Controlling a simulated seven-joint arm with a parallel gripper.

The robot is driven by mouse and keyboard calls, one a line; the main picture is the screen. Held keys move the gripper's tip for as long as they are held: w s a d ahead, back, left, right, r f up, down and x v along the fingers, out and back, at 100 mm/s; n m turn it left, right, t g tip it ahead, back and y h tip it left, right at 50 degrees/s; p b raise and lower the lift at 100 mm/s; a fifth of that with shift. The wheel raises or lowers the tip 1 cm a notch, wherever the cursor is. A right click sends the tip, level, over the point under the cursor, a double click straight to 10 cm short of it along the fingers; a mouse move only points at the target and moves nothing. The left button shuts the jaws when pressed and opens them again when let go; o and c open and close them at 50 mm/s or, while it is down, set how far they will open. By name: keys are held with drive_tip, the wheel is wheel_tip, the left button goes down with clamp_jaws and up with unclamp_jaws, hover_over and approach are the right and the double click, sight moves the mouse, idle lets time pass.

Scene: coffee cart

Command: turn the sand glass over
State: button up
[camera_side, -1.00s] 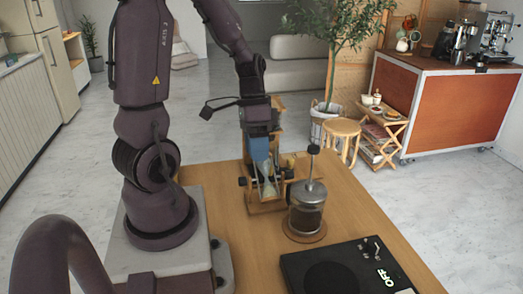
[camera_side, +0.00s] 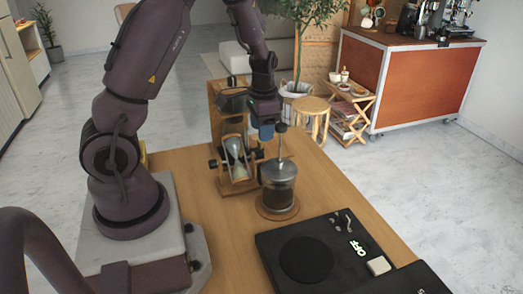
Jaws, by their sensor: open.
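The sand glass (camera_side: 236,152) stands upright in its wooden frame, with a black knob on each side, near the far end of the wooden table. Pale sand shows in it, but I cannot tell how much is in each bulb. My gripper (camera_side: 266,132) is open and empty, pointing down. In the picture it is to the right of the sand glass and a little higher, just above the plunger knob of the coffee press. It appears apart from the sand glass.
A coffee press (camera_side: 278,183) stands on a round wooden coaster right of the sand glass. A wooden cabinet-like piece (camera_side: 221,117) stands behind.

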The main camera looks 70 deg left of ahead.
sight(261, 151)
drive_tip(key=f, duration=0.7)
drive_tip(key=shift+a+f, duration=0.2)
drive_tip(key=shift+f, duration=0.05)
drive_tip(key=c, duration=0.9)
